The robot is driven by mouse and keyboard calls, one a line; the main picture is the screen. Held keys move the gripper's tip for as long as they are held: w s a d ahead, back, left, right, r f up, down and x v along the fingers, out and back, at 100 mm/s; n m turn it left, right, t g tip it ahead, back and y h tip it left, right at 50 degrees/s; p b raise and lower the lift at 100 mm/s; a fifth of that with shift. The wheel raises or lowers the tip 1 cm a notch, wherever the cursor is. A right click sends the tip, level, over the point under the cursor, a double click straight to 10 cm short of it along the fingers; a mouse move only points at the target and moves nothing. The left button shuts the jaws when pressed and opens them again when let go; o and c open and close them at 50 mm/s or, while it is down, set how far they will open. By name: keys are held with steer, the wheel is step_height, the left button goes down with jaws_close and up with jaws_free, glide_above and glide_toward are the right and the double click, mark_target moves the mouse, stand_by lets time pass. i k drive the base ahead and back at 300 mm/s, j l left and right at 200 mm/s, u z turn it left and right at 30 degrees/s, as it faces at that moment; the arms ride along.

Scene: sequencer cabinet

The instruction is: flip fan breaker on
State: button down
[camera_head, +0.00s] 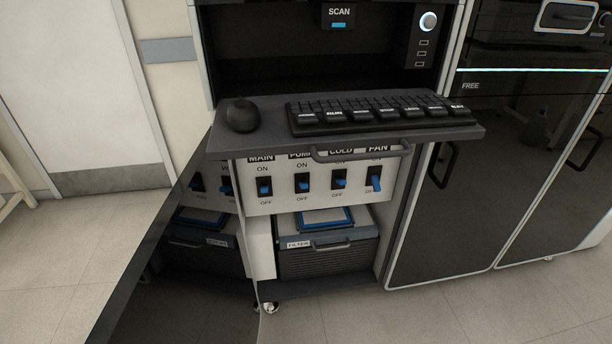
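The fan breaker (375,184) is the rightmost switch on the white breaker panel (320,201), under the partly hidden FAN label (378,149). Its blue lever looks longer and sticks out more than the others, pointing toward the OFF mark; its exact position is hard to tell. The main breaker (264,188), pump breaker (302,185) and cold breaker (339,184) stand in a row to its left. My gripper is not in view.
A pulled-out shelf with a handle (360,154) overhangs the panel, carrying a keyboard (375,116) and mouse (242,115). The dark cabinet door (160,265) stands open at left. A filter box (325,262) sits below. Floor in front is clear.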

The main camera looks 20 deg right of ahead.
mark_target(375, 181)
steer(key=i+l, duration=0.15)
steer(key=l, duration=0.2)
steer(key=i+l, duration=0.15)
steer(key=l, duration=0.15)
steer(key=i+l+u, duration=0.1)
steer(key=l, duration=0.25)
steer(key=i+l, duration=0.15)
steer(key=l, duration=0.2)
steer(key=i+l+u, duration=0.1)
steer(key=l, duration=0.25)
steer(key=i+l, duration=0.15)
steer(key=l, duration=0.2)
